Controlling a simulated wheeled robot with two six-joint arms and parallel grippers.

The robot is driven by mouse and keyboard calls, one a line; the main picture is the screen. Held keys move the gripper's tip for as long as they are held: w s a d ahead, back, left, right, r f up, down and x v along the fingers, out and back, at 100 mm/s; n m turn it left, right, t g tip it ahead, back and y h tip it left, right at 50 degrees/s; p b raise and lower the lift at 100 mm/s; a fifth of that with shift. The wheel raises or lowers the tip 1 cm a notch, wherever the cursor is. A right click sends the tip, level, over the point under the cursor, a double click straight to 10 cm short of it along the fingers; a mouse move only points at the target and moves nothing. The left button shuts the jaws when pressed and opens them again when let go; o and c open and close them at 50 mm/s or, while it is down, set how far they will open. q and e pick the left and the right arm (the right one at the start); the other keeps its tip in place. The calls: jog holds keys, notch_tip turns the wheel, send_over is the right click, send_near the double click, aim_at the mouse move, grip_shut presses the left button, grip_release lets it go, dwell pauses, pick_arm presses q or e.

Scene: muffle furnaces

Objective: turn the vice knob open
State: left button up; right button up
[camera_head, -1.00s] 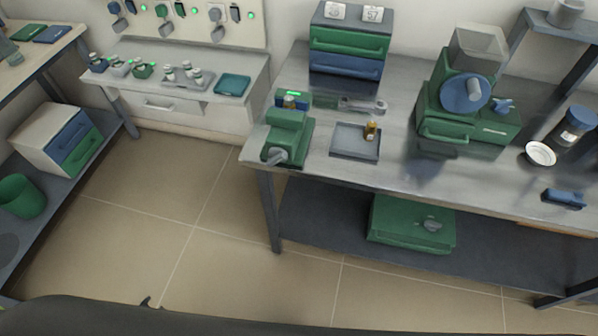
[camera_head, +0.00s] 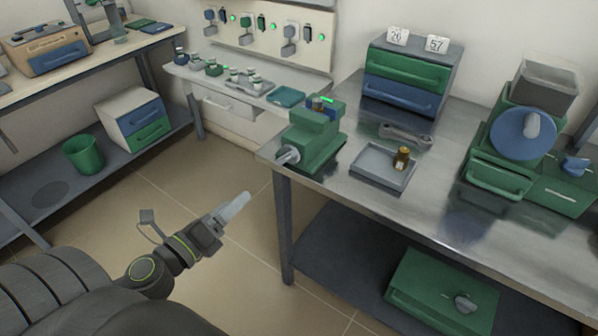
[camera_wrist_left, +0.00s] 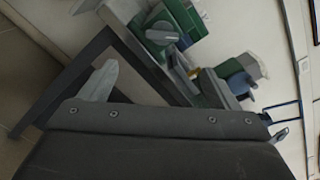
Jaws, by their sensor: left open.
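The green vice (camera_head: 313,137) stands at the left front corner of the steel workbench. Its grey knob (camera_head: 287,155) sticks out toward the bench's front left edge. My left gripper (camera_head: 236,207) is in front of the bench, below and to the left of the knob, apart from it and empty; it is open. In the left wrist view a pale fingertip (camera_wrist_left: 101,80) shows, with the vice (camera_wrist_left: 176,22) and its grey knob (camera_wrist_left: 162,34) beyond it, tilted. My right gripper is not in view.
On the workbench (camera_head: 440,215) are a grey tray (camera_head: 382,168) with a small amber bottle (camera_head: 402,158), a wrench (camera_head: 405,134), a drawer unit (camera_head: 412,75) and a green machine with a blue disc (camera_head: 522,134). A bench leg (camera_head: 284,225) stands near my gripper. The floor in front is clear.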

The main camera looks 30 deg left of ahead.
pick_arm(q)
jog(key=p, duration=0.9)
send_near(282, 158)
jog(key=w, duration=0.2)
jog(key=w+p, duration=0.1)
jog(key=w, duration=0.2)
jog(key=w+p, duration=0.1)
jog(key=w, duration=0.2)
jog(key=shift+w+d+r, duration=0.1)
jog(key=shift+d, duration=0.2)
jog(key=shift+w+p, duration=0.3)
jog(key=shift+w, duration=0.35)
jog(key=shift+c, duration=0.2)
jog(key=c, duration=0.9)
